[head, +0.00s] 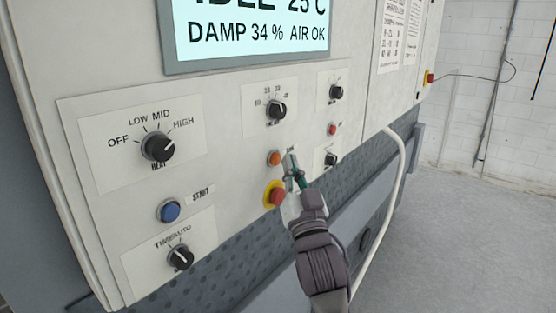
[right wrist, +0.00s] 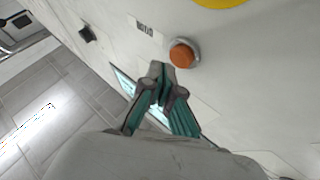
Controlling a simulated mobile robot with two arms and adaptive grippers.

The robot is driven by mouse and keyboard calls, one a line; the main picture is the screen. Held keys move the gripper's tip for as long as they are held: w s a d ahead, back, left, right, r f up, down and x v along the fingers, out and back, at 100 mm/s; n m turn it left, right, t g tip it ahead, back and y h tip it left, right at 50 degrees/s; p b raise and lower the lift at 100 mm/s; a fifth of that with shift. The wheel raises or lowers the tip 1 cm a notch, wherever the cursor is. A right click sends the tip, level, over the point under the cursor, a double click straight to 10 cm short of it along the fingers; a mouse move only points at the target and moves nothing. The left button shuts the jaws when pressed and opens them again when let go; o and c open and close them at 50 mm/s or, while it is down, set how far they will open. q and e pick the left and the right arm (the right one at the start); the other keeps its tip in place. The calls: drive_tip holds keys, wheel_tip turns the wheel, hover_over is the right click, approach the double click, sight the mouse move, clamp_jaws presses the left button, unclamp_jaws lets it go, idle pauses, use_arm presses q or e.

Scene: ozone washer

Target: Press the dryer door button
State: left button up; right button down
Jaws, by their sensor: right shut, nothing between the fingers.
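The orange button (head: 274,158) sits on the white control panel (head: 222,150), just above the red emergency stop. My right gripper (head: 291,160) is shut and empty, its fingertips close to the right of the orange button in the head view. In the right wrist view the orange button (right wrist: 182,55) is in a grey ring, and the shut fingertips (right wrist: 161,70) are just left of and below it. I cannot tell whether they touch the panel. A small label (right wrist: 145,27) beside the button is too blurred to read. My left gripper is not in view.
The red emergency stop (head: 278,195) on its yellow base is close below the orange button. A blue START button (head: 169,211), a heat knob (head: 158,147), other knobs and a small red button (head: 332,129) are around. A display (head: 250,35) is above. Open floor lies right.

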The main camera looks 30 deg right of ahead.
drive_tip(key=shift+w+a, duration=0.15)
drive_tip(key=shift+w, duration=0.15)
drive_tip(key=shift+w+a, duration=0.15)
drive_tip(key=shift+w, duration=0.3)
idle(0.8)
drive_tip(key=shift+s, duration=0.1)
drive_tip(key=shift+s+d, duration=0.35)
drive_tip(key=shift+s, duration=0.4)
drive_tip(key=shift+s+d+p, duration=0.2)
drive_tip(key=shift+s+d, duration=0.1)
drive_tip(key=shift+s, duration=0.45)
drive_tip(key=shift+s+d+p, duration=0.2)
drive_tip(key=shift+s+d, duration=0.15)
drive_tip(key=shift+s, duration=0.45)
drive_tip(key=shift+s+d+p, duration=0.2)
drive_tip(key=shift+s+d, duration=0.1)
drive_tip(key=shift+s, duration=0.45)
